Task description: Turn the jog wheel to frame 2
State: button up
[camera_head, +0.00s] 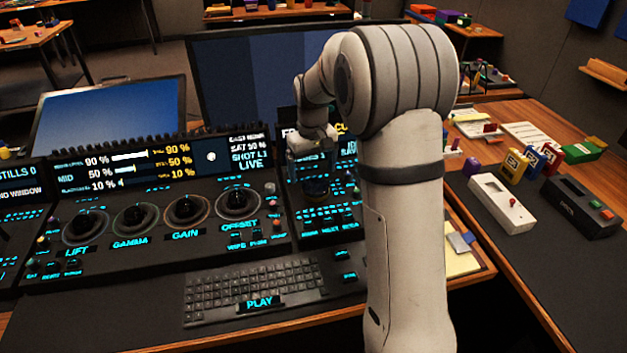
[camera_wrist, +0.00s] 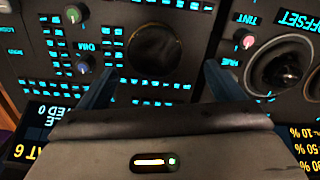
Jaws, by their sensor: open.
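The jog wheel (camera_head: 316,188) is a dark round wheel on the right-hand panel, right of the trackballs. It also shows in the wrist view (camera_wrist: 154,50), top centre, as a dark disc among cyan-lit keys. My gripper (camera_wrist: 161,68) is open, with one blue finger on each side of the wheel's near part in that view. I cannot tell whether the fingers touch it or how high they are. In the head view my gripper is above and just behind the wheel. The panel's readout (camera_head: 341,128) is partly hidden by my arm, and its frame number cannot be read there.
Several trackballs, with the offset ring (camera_head: 238,203) nearest, lie left of the wheel. A keyboard (camera_head: 253,288) lies in front. A monitor (camera_head: 245,75) stands behind. A side desk (camera_head: 535,245) holds boxes at right.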

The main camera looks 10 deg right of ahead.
aim_at(315, 184)
jog(key=f, duration=0.5)
jog(key=shift+d+f, duration=0.15)
jog(key=shift+d, duration=0.2)
